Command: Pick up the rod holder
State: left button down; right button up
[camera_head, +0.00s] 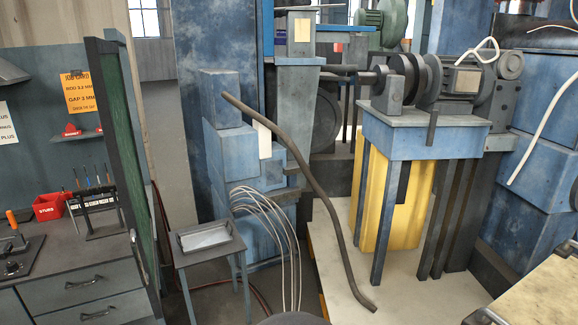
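No object is clearly marked as the rod holder. On the grey bench at the left, a dark rack (97,200) holds several thin upright rods with coloured ends. Further left, a small tool with an orange handle (12,219) stands tilted by a dark device (14,262) at the picture's edge; it may be the rod holder, but I cannot tell. Neither of my grippers is in view.
A red bin (48,206) stands beside the rack. A green framed screen (120,170) borders the bench's right side. A small stand with a tray (206,237), thin curved rods (270,215) and a long bent pipe (312,180) are right of it. A blue machine (425,133) stands behind.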

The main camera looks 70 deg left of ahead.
aim_at(88, 190)
jog(key=u, duration=3.65)
